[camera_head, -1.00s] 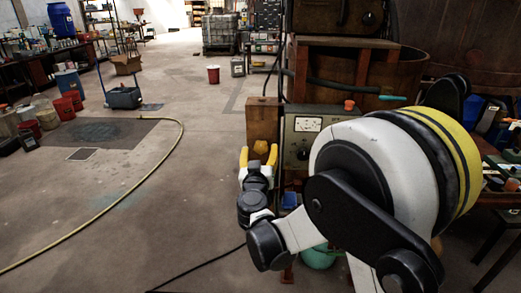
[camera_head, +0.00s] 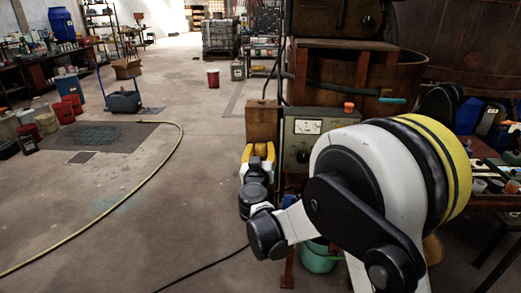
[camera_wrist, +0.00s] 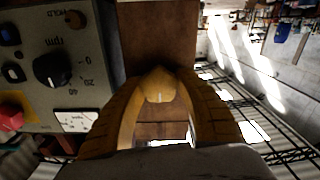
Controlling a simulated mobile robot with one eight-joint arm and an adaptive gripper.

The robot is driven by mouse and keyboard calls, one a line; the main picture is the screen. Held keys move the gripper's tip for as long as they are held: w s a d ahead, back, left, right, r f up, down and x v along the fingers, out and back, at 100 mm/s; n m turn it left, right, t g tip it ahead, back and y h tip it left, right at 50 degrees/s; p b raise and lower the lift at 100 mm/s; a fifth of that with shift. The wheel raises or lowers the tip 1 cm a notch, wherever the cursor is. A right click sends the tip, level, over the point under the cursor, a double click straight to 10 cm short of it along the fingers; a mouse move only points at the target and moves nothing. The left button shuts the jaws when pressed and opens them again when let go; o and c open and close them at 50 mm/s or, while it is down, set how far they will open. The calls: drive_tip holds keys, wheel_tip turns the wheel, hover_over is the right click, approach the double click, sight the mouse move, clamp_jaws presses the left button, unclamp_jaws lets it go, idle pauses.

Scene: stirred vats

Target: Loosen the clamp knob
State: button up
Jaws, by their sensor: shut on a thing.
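The clamp knob (camera_wrist: 160,88) is a small yellow-orange knob on the brown wooden block (camera_head: 264,119). In the wrist view the block (camera_wrist: 155,35) lies behind the knob. My gripper (camera_head: 259,152) has yellow fingers and is at the block's front face. In the wrist view both fingers of my gripper (camera_wrist: 160,82) curve in and meet on the knob from either side. The gripper is shut on the knob and hides most of it in the head view.
A grey control box (camera_head: 312,126) with a meter, a black dial (camera_wrist: 54,70) and an orange-red button (camera_head: 349,107) stands close right of the block. A wooden vat (camera_head: 395,75) is behind. A yellow hose (camera_head: 150,172) crosses the open floor at left.

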drive_tip(key=n+b, duration=0.1)
drive_tip(key=n, duration=0.4)
drive_tip(key=shift+n, duration=0.4)
drive_tip(key=n, duration=0.6)
drive_tip(key=shift+a+f+b, duration=0.1)
drive_tip(key=shift+b, duration=0.2)
drive_tip(key=n, duration=0.6)
drive_tip(key=shift+n, duration=0.3)
drive_tip(key=n, duration=0.5)
drive_tip(key=shift+f+b, duration=0.1)
drive_tip(key=shift+b, duration=0.3)
drive_tip(key=shift+n, duration=0.4)
drive_tip(key=o, duration=1.2)
